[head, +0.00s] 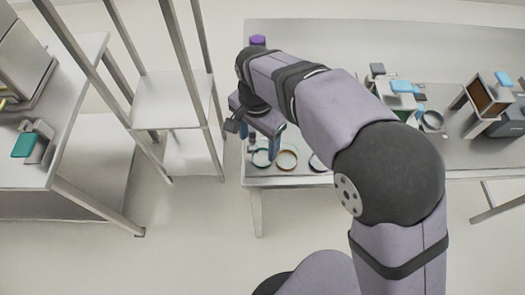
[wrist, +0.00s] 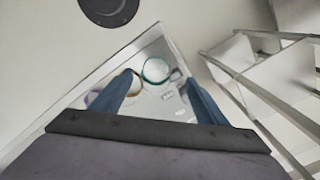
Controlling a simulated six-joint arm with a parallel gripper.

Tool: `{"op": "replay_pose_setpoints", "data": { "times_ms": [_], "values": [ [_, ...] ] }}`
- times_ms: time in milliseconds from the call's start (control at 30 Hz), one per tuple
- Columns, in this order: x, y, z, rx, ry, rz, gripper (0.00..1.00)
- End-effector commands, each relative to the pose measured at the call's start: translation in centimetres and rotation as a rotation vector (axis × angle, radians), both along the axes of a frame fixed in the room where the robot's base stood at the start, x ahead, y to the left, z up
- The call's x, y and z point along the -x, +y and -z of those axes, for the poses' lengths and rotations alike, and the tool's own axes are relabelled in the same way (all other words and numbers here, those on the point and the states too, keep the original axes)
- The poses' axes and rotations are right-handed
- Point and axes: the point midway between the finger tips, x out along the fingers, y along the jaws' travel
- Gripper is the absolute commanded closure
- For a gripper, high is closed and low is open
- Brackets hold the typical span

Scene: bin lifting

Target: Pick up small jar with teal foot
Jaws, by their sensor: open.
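The small jar with the teal foot (head: 261,159) shows as a clear round shape with a teal ring, near the front left corner of the table. It also shows in the wrist view (wrist: 155,70), between and beyond my fingertips. My gripper (head: 259,150) is open above and just behind the jar, pointing down. In the wrist view its two blue fingers (wrist: 160,79) are spread with nothing held between them. Whether either finger touches the jar I cannot tell.
A jar with a brown ring (head: 287,160) stands close to the right of the teal one. Another dark-ringed jar (head: 317,163) is partly hidden by my arm. A metal rack (head: 170,100) stands left of the table.

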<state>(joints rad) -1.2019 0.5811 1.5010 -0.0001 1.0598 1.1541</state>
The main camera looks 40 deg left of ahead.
Motion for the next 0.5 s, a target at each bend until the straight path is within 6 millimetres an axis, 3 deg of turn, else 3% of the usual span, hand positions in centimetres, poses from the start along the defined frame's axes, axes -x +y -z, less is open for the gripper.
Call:
{"op": "replay_pose_setpoints", "data": {
  "times_ms": [333, 500],
  "values": [
    [-0.1, -0.3, 1.4, 0.003, 0.001, 0.000, 0.32],
    [-0.3, -0.8, 3.2, 0.004, 0.002, 0.002, 0.32]
  ]
}}
